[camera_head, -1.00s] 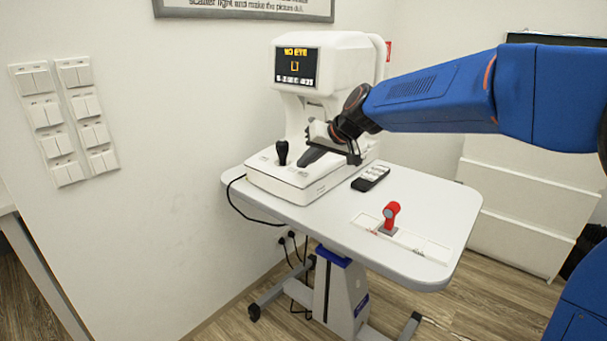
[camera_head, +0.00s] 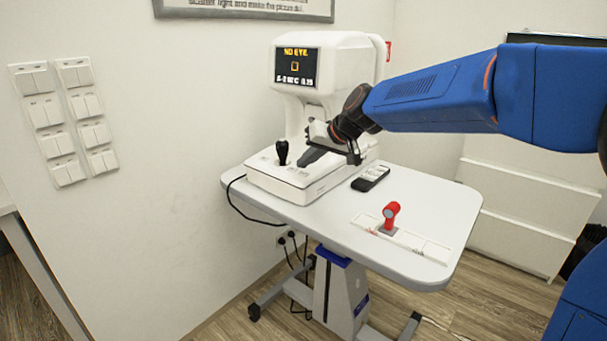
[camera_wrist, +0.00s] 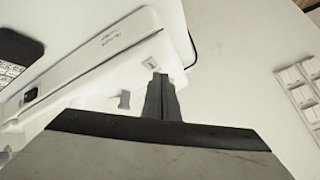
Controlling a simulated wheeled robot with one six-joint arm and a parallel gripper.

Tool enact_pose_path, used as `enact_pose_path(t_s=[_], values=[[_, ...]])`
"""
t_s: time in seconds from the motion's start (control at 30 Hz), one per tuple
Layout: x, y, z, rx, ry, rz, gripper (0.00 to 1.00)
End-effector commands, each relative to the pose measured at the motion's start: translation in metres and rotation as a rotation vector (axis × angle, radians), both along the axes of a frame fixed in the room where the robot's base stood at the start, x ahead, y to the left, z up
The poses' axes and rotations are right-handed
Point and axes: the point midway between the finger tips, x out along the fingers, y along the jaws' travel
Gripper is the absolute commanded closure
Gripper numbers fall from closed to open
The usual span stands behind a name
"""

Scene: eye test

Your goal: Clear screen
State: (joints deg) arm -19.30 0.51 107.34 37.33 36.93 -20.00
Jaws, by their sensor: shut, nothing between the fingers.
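The eye tester (camera_head: 330,52) is a white machine on a table. Its screen (camera_head: 296,66) is lit and shows "NO EYE" in yellow, a small square mark and a line of small characters below. My gripper (camera_head: 303,165) is shut and empty, its dark fingers pointing down and left over the front of the white base (camera_head: 318,187). In the wrist view the shut fingertips (camera_wrist: 158,78) are close to a small marked button (camera_wrist: 150,62) on the base. I cannot tell whether they touch it. A black joystick (camera_head: 282,152) stands left of the fingers.
A black remote-like device (camera_head: 370,178) lies right of the machine. A red object (camera_head: 390,214) stands in a shallow tray (camera_head: 430,250) on the table (camera_head: 300,220). A black cable (camera_head: 245,211) hangs at the left edge. Wall switches (camera_head: 62,120) are at the left.

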Motion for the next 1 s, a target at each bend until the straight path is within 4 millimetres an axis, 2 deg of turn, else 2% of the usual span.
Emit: enact_pose_path(t_s=[0.63,1.0], values=[[0.0000,0.0000,-0.0002,0.000,0.000,0.000,1.00],[0.0009,-0.0007,-0.0079,0.000,0.000,0.000,1.00]])
